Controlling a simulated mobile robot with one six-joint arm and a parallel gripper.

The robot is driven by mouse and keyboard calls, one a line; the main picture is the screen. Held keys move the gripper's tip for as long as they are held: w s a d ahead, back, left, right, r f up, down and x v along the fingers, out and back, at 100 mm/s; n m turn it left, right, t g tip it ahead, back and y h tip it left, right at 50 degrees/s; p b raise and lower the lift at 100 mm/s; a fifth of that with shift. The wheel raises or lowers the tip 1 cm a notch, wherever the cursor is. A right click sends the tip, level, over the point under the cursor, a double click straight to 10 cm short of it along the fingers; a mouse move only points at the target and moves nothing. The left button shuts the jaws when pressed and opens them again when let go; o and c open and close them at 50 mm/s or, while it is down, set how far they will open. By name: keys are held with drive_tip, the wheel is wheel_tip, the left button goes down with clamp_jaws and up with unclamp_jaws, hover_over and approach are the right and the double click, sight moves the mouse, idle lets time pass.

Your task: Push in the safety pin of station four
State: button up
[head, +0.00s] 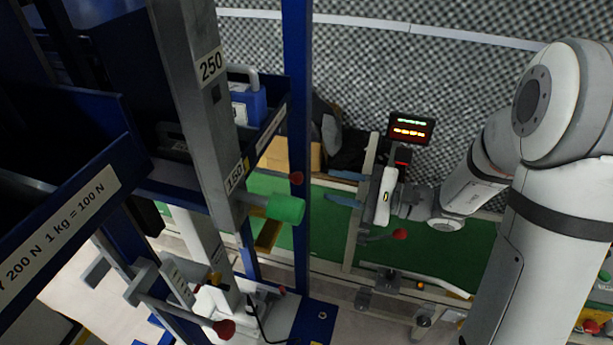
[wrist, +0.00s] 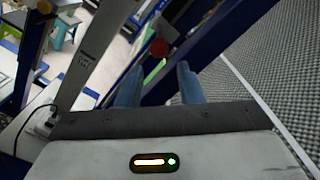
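My gripper (head: 330,186) has two blue fingers pointing left, spread apart with nothing between them. In the wrist view my gripper (wrist: 159,68) also shows its fingers apart. A red ball knob (head: 296,178) sits at the blue upright, a short way beyond the fingertips and apart from them. What looks like the same knob (wrist: 158,47) lies ahead, in line with the gap between the fingers. No station number four is readable, so I cannot tell which knob is that station's safety pin. The knob's shaft is not clearly visible.
A blue upright (head: 297,90) stands left of my gripper. A grey column (head: 190,90) carries a green cylindrical handle (head: 285,208). Other red knobs show low left (head: 225,328) and below my wrist (head: 400,234). A green surface (head: 325,230) lies below. Checkered wall or floor fills the back.

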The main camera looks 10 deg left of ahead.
sight(303, 179)
drive_tip(key=a+p, duration=0.1)
drive_tip(key=a, duration=0.6)
drive_tip(key=shift+w, duration=0.2)
clamp_jaws()
